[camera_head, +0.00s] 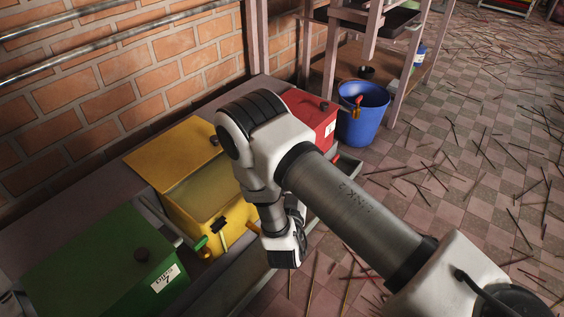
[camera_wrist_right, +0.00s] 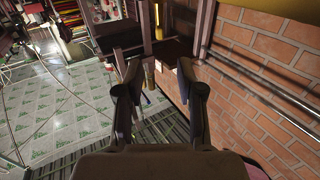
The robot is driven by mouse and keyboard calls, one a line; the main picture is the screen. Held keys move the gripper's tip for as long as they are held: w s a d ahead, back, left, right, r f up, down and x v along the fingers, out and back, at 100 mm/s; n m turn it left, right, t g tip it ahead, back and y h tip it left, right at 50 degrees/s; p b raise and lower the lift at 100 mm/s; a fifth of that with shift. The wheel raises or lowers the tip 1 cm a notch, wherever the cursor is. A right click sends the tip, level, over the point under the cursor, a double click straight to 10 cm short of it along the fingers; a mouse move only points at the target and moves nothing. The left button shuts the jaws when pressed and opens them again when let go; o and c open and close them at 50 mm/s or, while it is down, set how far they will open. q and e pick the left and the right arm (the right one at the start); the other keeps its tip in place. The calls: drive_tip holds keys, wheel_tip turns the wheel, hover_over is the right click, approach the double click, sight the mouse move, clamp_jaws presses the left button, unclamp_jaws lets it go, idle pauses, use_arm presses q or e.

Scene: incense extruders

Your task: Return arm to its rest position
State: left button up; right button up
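My right arm (camera_head: 345,200) reaches in from the lower right of the head view. It bends over the bench, and its white wrist part (camera_head: 284,246) hangs down in front of the yellow box. The gripper fingers cannot be made out there. In the right wrist view my right gripper (camera_wrist_right: 159,70) has its two dark fingers spread apart, with nothing held between them. My left gripper is not in view; only a small pale and dark piece shows at the lower left edge of the head view, and I cannot tell what it is.
A green box (camera_head: 95,262), an open yellow box (camera_head: 178,160) and a red box (camera_head: 309,112) line the bench by the brick wall (camera_head: 120,85). A blue bucket (camera_head: 362,118) stands beyond. Incense sticks litter the tiled floor (camera_head: 450,130) at right.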

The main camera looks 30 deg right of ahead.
wheel_tip(320, 180, up, 4)
drive_tip(key=s+d+g+p, duration=0.1)
drive_tip(key=s+d+p, duration=0.2)
drive_tip(key=p, duration=0.3)
drive_tip(key=s+a+f+n+g+y+p, duration=0.35)
drive_tip(key=s+f+g+y, duration=0.4)
drive_tip(key=s, duration=0.45)
drive_tip(key=s+a+n+g+y+p, duration=0.2)
drive_tip(key=s+a+g, duration=0.1)
drive_tip(key=s, duration=0.4)
drive_tip(key=s+a+n+g+y+p, duration=0.1)
drive_tip(key=s+a+n+g+y, duration=0.15)
drive_tip(key=s, duration=0.35)
wheel_tip(320, 180, up, 35)
drive_tip(key=h+p, duration=0.1)
drive_tip(key=p, duration=3.4)
drive_tip(key=shift+a+f+m+p, duration=0.15)
drive_tip(key=shift+a+m+p, duration=0.15)
drive_tip(key=shift+m, duration=0.1)
